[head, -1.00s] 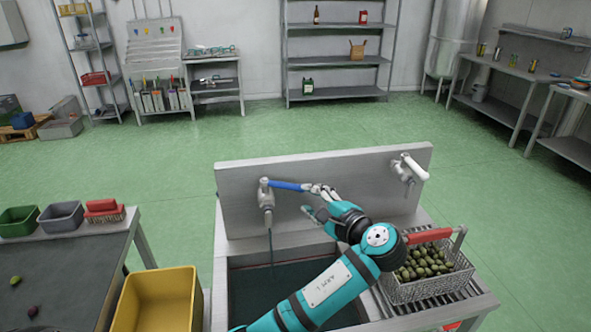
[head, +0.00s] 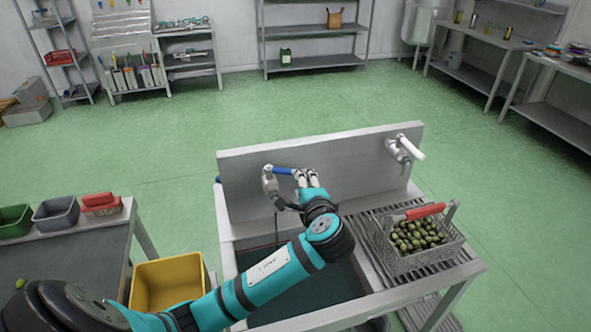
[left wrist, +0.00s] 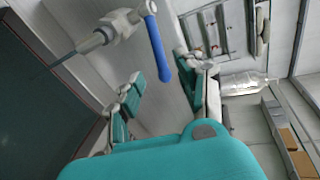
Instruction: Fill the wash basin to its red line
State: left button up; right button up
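The wash basin (head: 318,292) holds dark greenish water. A faint reddish line shows along its far wall; I cannot tell exactly where the water stands against it. The left tap (head: 270,185) has a blue lever (head: 284,171) pointing right along the splashback. A thin stream falls from its spout, also visible in the left wrist view. My left gripper (head: 298,188) is at the lever's free end. In the left wrist view its fingers (left wrist: 160,70) are spread apart, with the blue lever (left wrist: 156,48) beyond and between them, not clamped. My right gripper is out of view.
A second tap with a white lever (head: 411,146) is on the right of the splashback. A wire basket of olives (head: 452,252) stands on the slatted drainboard.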

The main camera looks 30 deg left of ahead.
aim_at(287, 172)
pick_arm(q)
jog(key=p+x, duration=0.1)
jog(key=x, duration=0.6)
jog(key=shift+w+a+f, duration=0.1)
jog(key=shift+w+a, duration=0.15)
jog(key=shift+w, duration=0.05)
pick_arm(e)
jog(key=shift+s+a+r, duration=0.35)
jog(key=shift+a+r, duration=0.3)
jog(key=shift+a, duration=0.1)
pick_arm(q)
jog(key=shift+c, duration=0.2)
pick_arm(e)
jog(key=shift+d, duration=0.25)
pick_arm(q)
jog(key=c, duration=0.7)
grip_shut()
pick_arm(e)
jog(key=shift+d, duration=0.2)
pick_arm(q)
jog(key=shift+f, duration=0.1)
